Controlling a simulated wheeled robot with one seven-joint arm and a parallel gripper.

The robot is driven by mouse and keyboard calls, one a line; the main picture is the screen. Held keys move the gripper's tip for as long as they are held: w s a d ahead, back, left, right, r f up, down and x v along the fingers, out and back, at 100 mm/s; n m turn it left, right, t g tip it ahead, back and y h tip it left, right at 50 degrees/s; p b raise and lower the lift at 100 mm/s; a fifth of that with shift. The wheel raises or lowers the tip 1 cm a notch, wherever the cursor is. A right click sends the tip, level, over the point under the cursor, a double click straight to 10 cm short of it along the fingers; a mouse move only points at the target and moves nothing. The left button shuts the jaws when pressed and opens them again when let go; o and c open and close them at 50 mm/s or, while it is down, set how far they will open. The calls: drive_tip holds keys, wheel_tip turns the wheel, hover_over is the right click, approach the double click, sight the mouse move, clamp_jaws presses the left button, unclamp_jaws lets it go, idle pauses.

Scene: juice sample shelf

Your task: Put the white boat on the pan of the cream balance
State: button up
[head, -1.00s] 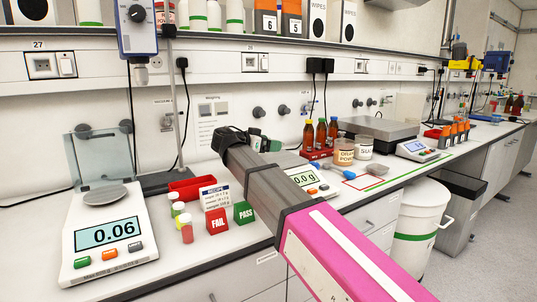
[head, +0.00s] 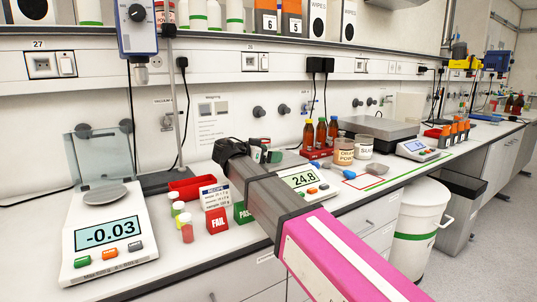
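My gripper (head: 262,153) is at the end of my arm, over the bench beside the middle balance (head: 318,182). My wrist hides its fingers, so I cannot tell whether they are open or shut. The middle balance is pale, reads 24.8, and its pan is hidden behind my arm. Another off-white balance (head: 110,262) stands at the left with a clear shield behind its round grey pan (head: 104,195); that pan is empty and the display reads -0.03. I cannot tell for sure which one is the cream balance. No white boat can be made out.
A red FAIL block (head: 216,222), a partly covered green PASS block (head: 241,213), small vials (head: 187,230) and a red tray (head: 188,188) stand left of my arm. Brown bottles (head: 321,134), two tubs (head: 343,151) and a large grey-plated scale (head: 375,131) stand beyond it.

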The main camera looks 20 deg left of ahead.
drive_tip(key=shift+r, duration=0.15)
drive_tip(key=v, duration=0.7)
drive_tip(key=shift+s, duration=0.25)
drive_tip(key=shift+w, duration=0.1)
